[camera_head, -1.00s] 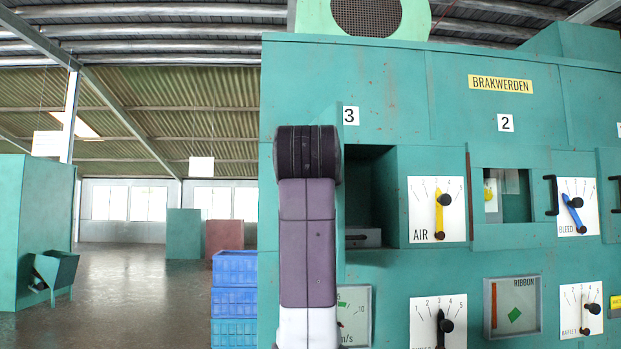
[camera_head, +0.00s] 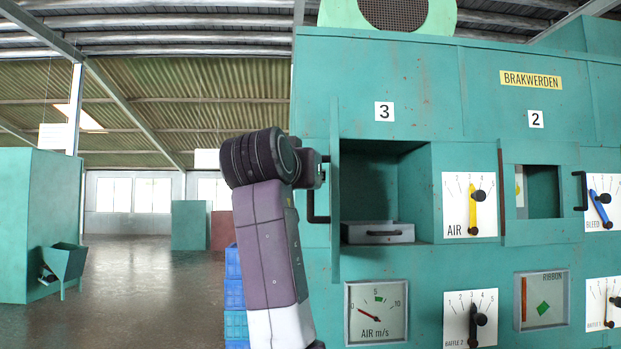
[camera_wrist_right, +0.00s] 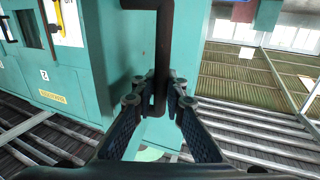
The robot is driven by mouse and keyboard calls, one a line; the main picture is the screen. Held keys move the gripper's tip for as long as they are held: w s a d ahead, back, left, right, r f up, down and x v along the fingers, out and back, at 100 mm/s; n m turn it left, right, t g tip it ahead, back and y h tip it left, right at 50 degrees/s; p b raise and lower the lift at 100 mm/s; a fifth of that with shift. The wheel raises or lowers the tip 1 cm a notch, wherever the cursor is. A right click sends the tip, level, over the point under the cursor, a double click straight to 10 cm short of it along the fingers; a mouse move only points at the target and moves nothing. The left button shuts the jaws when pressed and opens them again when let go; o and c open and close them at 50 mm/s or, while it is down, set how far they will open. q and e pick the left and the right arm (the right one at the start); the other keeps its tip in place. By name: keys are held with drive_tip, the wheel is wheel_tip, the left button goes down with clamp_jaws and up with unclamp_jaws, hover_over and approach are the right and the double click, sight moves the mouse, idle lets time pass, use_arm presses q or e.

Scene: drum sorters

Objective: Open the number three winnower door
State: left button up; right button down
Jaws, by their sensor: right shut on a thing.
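The number three winnower door (camera_head: 335,200) shows almost edge-on in the head view, standing out from the machine under the "3" label (camera_head: 384,111). The compartment (camera_head: 375,185) behind it is exposed, with a grey drawer-like box (camera_head: 378,233) at its bottom. A black door handle (camera_head: 312,212) is on the door's left face. My right gripper (camera_head: 321,172) is at this handle, mostly hidden behind its wrist. In the right wrist view, my right gripper (camera_wrist_right: 160,92) is shut on the black handle (camera_wrist_right: 161,38) beside the teal door panel (camera_wrist_right: 112,60). My left gripper is out of view.
The number two door (camera_head: 540,192) with its window is to the right. An AIR dial (camera_head: 468,205) and an air gauge (camera_head: 376,312) are near the open compartment. Blue crates (camera_head: 235,295) stand left of the machine. The floor (camera_head: 140,270) further left is clear.

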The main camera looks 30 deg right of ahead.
drive_tip(key=c, duration=2.3)
unclamp_jaws()
drive_tip(key=shift+a, duration=0.1)
drive_tip(key=shift+o, duration=0.2)
drive_tip(key=shift+s+a, duration=0.1)
drive_tip(key=shift+a, duration=0.1)
drive_tip(key=shift+r, duration=0.1)
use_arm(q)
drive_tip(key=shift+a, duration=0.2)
use_arm(e)
drive_tip(key=v, duration=1.2)
